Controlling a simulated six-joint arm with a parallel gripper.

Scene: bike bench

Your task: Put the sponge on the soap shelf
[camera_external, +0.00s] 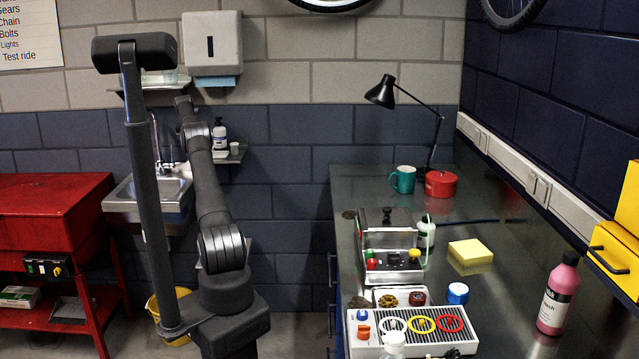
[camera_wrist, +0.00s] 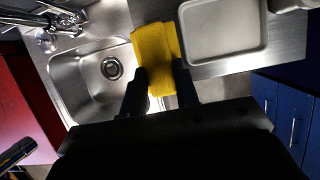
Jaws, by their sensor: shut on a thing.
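A yellow sponge (camera_wrist: 155,45) is between the two fingers of my gripper (camera_wrist: 160,78) in the wrist view. The fingers are shut on its near end, and its far end sticks out ahead. It appears above the right rim of the sink and the left end of a metal shelf (camera_wrist: 225,67). The soap shelf (camera_external: 238,155) shows in the external view, on the wall right of the sink, partly behind my arm. A soap bottle (camera_external: 219,134) and a small cup (camera_external: 235,147) stand there. The sponge and fingertips cannot be made out in the external view.
A pale tray (camera_wrist: 225,30) takes up much of the shelf in the wrist view. The steel sink (camera_wrist: 88,67) and tap (camera_wrist: 46,40) lie left. A yellow block (camera_external: 470,253) lies on the workbench. A paper dispenser (camera_external: 212,45) hangs above the sink area.

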